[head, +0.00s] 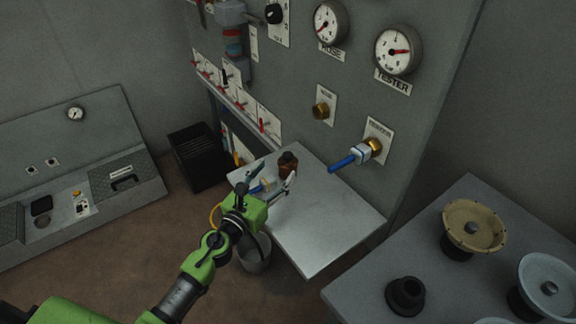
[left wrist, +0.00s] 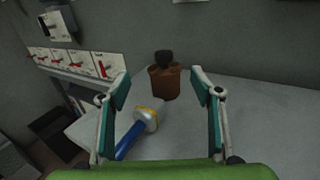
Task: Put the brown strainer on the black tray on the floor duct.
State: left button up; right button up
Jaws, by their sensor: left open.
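The brown strainer (head: 288,163), a short brown cylinder with a dark knob on top, stands upright on a grey shelf (head: 325,225) that juts from the panel. It also shows in the left wrist view (left wrist: 165,84), beyond and between the fingertips. My left gripper (head: 271,181) is open over the shelf, with its fingers (left wrist: 158,88) pointing at the strainer and a gap still between. I cannot tell of any contact. A black slatted box (head: 196,157) sits on the floor left of the shelf; I cannot tell if it is the black tray. My right gripper is not in view.
A blue-handled valve piece (left wrist: 138,128) lies on the shelf close to the left finger. Another blue-handled valve (head: 356,155) sticks out from the panel above the shelf. A side table (head: 450,280) at right holds a tan wheel (head: 474,227) and dark parts.

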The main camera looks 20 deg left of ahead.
aim_at(287, 160)
pick_arm(q)
jog(key=w, duration=0.2)
jog(key=w+d, duration=0.1)
jog(key=w, duration=0.1)
jog(key=w+d, duration=0.1)
jog(key=w, duration=0.2)
jog(key=shift+f, duration=0.1)
jog(key=shift+s, duration=0.1)
jog(key=shift+c, duration=0.4)
jog(key=c, duration=1.3)
